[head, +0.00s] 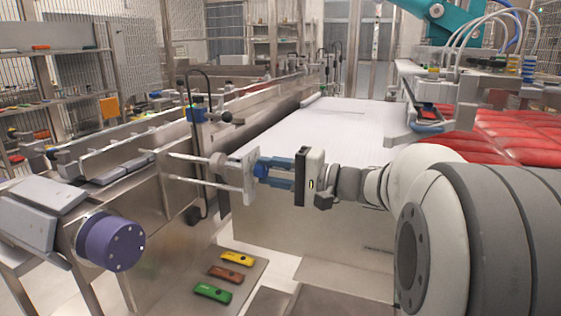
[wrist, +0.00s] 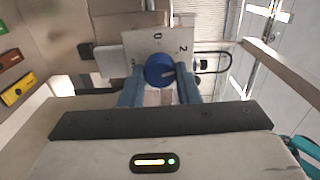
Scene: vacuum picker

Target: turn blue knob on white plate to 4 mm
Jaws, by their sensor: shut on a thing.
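A blue knob (wrist: 159,70) sits on a white plate (wrist: 146,43) in the wrist view. The plate bears a 0 at the top and a 2 at the right; a mark at the left is partly hidden. A pale line on the knob points roughly right. My gripper (wrist: 161,82) has its two blue fingers on either side of the knob, shut on it. In the head view the plate (head: 246,181) stands upright on metal rods, and my gripper (head: 272,171) reaches it from the right. The knob (head: 261,169) is partly hidden by the fingers there.
A steel conveyor (head: 150,170) runs along the left, with a purple round drum (head: 110,241) at its near end. Yellow, brown and green (head: 212,293) handled tools lie on a panel below. A wide white belt (head: 320,130) lies behind my gripper, with red packs (head: 510,145) at right.

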